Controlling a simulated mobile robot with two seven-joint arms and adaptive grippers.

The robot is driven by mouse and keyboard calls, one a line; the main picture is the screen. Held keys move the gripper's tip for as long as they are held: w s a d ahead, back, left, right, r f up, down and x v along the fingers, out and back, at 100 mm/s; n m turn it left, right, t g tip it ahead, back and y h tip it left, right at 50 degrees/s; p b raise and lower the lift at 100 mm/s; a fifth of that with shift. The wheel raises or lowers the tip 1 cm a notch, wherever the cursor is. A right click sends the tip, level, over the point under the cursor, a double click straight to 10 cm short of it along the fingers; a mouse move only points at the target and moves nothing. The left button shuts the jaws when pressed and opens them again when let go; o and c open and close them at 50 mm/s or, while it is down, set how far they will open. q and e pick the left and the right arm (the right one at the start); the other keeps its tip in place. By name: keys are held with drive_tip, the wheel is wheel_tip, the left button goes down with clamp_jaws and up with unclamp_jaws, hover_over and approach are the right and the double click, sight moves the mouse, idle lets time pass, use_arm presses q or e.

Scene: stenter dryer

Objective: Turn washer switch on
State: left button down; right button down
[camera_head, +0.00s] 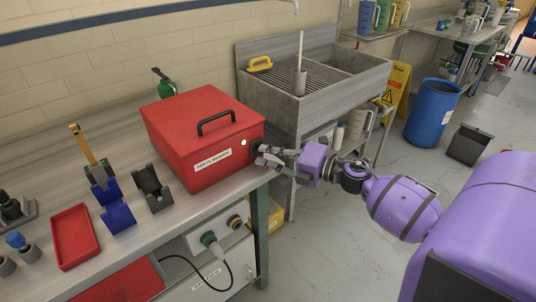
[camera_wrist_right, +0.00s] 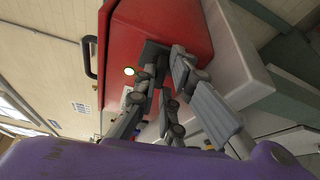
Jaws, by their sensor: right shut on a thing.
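The red parts washer (camera_head: 203,133) sits on the metal bench, with a black handle on its lid and a white "PARTS WASHER" label on its front. A small round light (camera_head: 243,142) glows pale yellow on its front near the right corner, and it also shows in the right wrist view (camera_wrist_right: 129,71). A dark switch (camera_wrist_right: 152,50) is on the washer beside the light, partly hidden by the fingers. My right gripper (camera_head: 262,154) is at the washer's front right corner, shut on the switch; its fingers show in the wrist view (camera_wrist_right: 168,68). My left gripper is out of view.
A red tray (camera_head: 75,236) and blue and black holders (camera_head: 117,212) stand left of the washer. A metal sink (camera_head: 315,90) is behind it. A blue barrel (camera_head: 432,112) and yellow sign (camera_head: 397,88) stand farther right. The floor between has open room.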

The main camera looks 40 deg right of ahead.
drive_tip(key=shift+m+t, duration=0.3)
drive_tip(key=shift+m, duration=0.5)
drive_tip(key=c, duration=1.8)
unclamp_jaws()
drive_tip(key=shift+c, duration=0.2)
drive_tip(key=v, duration=1.2)
drive_tip(key=shift+f, duration=0.15)
drive_tip(key=shift+d, duration=0.1)
